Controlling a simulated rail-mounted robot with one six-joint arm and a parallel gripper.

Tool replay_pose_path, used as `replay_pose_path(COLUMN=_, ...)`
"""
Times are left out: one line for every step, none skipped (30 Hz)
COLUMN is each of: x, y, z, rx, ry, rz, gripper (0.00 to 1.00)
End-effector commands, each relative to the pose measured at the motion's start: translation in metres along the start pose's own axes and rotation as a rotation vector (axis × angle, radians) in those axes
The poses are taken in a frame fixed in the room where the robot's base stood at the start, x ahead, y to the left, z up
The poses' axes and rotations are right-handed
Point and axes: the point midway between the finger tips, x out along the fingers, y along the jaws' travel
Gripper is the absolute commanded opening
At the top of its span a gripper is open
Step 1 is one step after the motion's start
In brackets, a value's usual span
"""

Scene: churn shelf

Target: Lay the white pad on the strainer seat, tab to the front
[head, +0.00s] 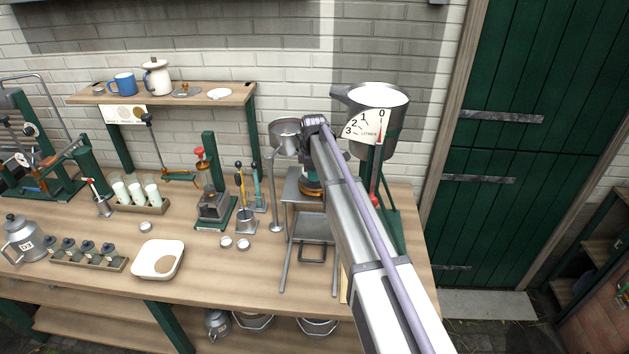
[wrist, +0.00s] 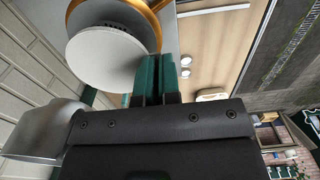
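The white pad (wrist: 103,60) shows as a round white disc at the upper left of the wrist view. My gripper (wrist: 157,60) has its green fingers close together at the pad's right edge. They seem shut on its tab, which they hide. Behind the pad, partly covered by it, is the brass ring (wrist: 148,18) of what looks like the strainer seat. The pad looks off-centre from the ring and nearer to me, so apart from it. In the head view the brass ring (head: 312,192) sits on the metal stand; my arm hides the pad and fingertips.
A metal funnel (head: 285,130) on a stand is left of my wrist. A large metal pail (head: 380,112) with a dial stands behind right. A white dish (head: 158,260) holding a brown disc sits at the bench front. A white disc (head: 219,94) lies on the shelf.

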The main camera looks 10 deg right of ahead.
Motion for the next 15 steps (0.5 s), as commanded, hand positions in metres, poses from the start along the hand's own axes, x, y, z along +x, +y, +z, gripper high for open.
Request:
replay_pose_path(x=0.0, y=0.0, z=0.0, rx=0.0, ry=0.0, rz=0.0, gripper=0.0)
replay_pose_path(x=0.0, y=0.001, z=0.0, rx=0.0, ry=0.0, rz=0.0, gripper=0.0)
replay_pose_path(x=0.0, y=0.006, z=0.0, rx=0.0, ry=0.0, rz=0.0, gripper=0.0)
replay_pose_path(x=0.0, y=0.011, z=0.0, rx=0.0, ry=0.0, rz=0.0, gripper=0.0)
replay_pose_path(x=0.0, y=0.017, z=0.0, rx=0.0, ry=0.0, rz=0.0, gripper=0.0)
replay_pose_path(x=0.017, y=0.015, z=0.0, rx=0.0, ry=0.0, rz=0.0, gripper=0.0)
replay_pose_path(x=0.027, y=0.014, z=0.0, rx=0.0, ry=0.0, rz=0.0, gripper=0.0)
replay_pose_path(x=0.033, y=0.014, z=0.0, rx=0.0, ry=0.0, rz=0.0, gripper=0.0)
replay_pose_path(x=0.039, y=0.014, z=0.0, rx=0.0, ry=0.0, rz=0.0, gripper=0.0)
replay_pose_path(x=0.041, y=0.014, z=0.0, rx=0.0, ry=0.0, rz=0.0, gripper=0.0)
replay_pose_path(x=0.041, y=0.014, z=0.0, rx=0.0, ry=0.0, rz=0.0, gripper=0.0)
replay_pose_path(x=0.039, y=0.013, z=0.0, rx=0.0, ry=0.0, rz=0.0, gripper=0.0)
replay_pose_path(x=0.037, y=0.013, z=0.0, rx=0.0, ry=0.0, rz=0.0, gripper=0.0)
replay_pose_path(x=0.036, y=0.013, z=0.0, rx=0.0, ry=0.0, rz=0.0, gripper=0.0)
replay_pose_path(x=0.035, y=0.013, z=0.0, rx=0.0, ry=0.0, rz=0.0, gripper=0.0)
